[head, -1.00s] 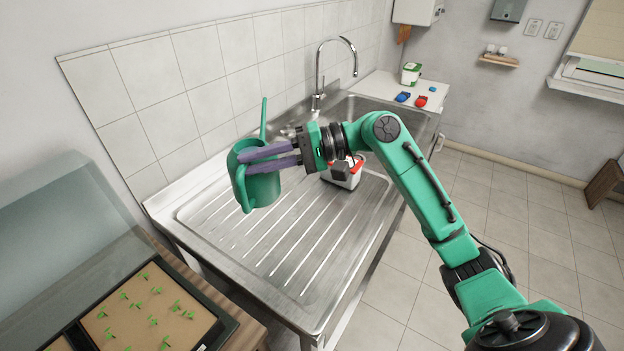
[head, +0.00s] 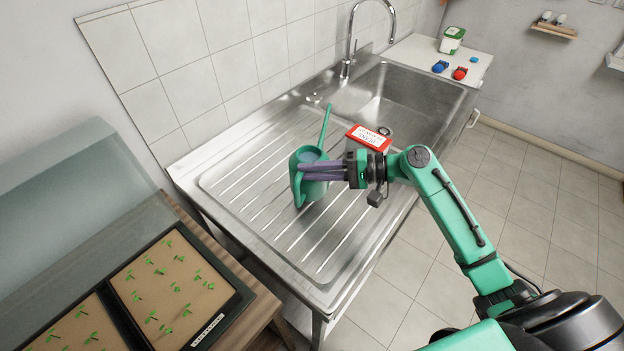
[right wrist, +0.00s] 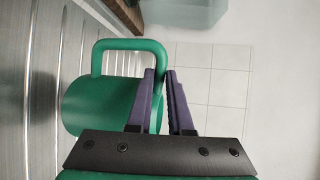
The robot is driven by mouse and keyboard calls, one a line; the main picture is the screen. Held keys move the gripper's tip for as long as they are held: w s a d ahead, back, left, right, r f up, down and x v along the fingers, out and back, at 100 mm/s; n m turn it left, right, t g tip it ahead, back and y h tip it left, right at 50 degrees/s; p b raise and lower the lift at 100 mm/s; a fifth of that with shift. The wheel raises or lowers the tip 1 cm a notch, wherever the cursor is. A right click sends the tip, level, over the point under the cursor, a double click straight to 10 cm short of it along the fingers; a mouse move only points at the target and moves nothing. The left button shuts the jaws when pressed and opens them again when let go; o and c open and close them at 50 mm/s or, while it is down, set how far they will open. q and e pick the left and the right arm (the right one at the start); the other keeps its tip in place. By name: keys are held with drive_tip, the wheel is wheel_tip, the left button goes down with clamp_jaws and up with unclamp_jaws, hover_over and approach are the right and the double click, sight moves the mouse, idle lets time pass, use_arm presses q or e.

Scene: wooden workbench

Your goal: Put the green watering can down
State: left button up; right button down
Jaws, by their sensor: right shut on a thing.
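The green watering can (head: 312,191) is upright over the ribbed drainboard (head: 262,192), its long spout pointing to the back. My right gripper (head: 303,170) is shut on it, the purple fingers reaching in from the right. In the right wrist view the can (right wrist: 95,105) lies sideways in the picture, one side of its looped handle between the fingers (right wrist: 163,85). Its base is at or very near the drainboard; I cannot tell whether it touches. My left gripper is not in view.
The sink basin (head: 408,100) and tap (head: 347,66) lie beyond. A seedling tray (head: 165,300) is at the lower left. The drainboard's left and front parts are clear.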

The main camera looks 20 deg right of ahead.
wheel_tip(320, 180, down, 4)
drive_tip(key=shift+r, duration=0.1)
drive_tip(key=c, duration=0.8)
unclamp_jaws()
drive_tip(key=shift+s+a, duration=0.1)
drive_tip(key=shift+c, duration=0.2)
drive_tip(key=shift+s, duration=0.1)
drive_tip(key=b+v, duration=0.3)
drive_tip(key=v, duration=0.9)
